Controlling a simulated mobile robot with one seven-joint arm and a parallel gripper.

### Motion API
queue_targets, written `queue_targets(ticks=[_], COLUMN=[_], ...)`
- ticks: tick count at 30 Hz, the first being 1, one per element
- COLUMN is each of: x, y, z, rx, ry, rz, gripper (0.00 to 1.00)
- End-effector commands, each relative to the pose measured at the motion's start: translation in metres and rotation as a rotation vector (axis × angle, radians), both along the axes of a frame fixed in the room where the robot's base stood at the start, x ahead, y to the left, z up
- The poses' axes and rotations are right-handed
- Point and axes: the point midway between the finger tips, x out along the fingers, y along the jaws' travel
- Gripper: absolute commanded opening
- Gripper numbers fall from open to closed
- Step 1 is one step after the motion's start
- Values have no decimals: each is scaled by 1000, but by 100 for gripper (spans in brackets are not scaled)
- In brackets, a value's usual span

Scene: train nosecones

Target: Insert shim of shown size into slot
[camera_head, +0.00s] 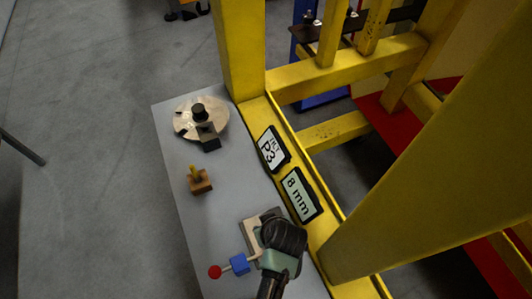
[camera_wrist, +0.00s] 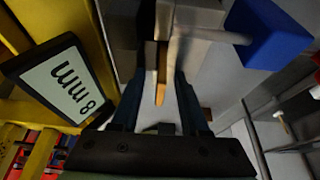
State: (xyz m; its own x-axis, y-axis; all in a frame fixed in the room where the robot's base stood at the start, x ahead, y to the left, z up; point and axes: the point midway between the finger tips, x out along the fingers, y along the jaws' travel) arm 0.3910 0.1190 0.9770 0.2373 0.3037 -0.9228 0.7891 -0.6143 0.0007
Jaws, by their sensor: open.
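A sign reading "8 mm" (camera_head: 301,195) stands on the yellow frame. It also shows in the wrist view (camera_wrist: 62,85). A grey and tan block fixture (camera_head: 250,222) sits on the grey table beside my arm's end, which partly covers it. My gripper (camera_wrist: 160,78) is open at this fixture, with its fingers reaching toward a pale block. A thin orange-tan strip (camera_wrist: 161,88) lies between the fingers; it may be a shim, and I cannot tell whether the fingers touch it. In the head view the fingertips are hidden by my wrist. The slot is not clearly visible.
A rod with a blue block (camera_head: 239,264) and red ball (camera_head: 215,272) projects from the fixture. A round metal disc (camera_head: 186,123) and a wooden block with a yellow peg (camera_head: 201,184) stand farther back. A "P3" sign (camera_head: 272,149) and yellow beams (camera_head: 345,55) border the right.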

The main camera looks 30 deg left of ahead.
Motion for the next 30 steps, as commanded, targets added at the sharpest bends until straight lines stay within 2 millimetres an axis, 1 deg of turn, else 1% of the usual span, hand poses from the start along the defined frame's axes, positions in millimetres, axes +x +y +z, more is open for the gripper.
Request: queue_targets(ticks=[4,8,11,24,27,30], x=[-1,-3,-6,-24,-27,-29], y=[-1,-4,-8,-32,-36,-38], z=[1,9,22,95,107,115], rx=[0,0,0,1,1,0], ry=[1,0,-2,-4,-2,-1], rz=[0,-1,-2,-1,-2,-1], gripper=[45,45,45,45,45,45])
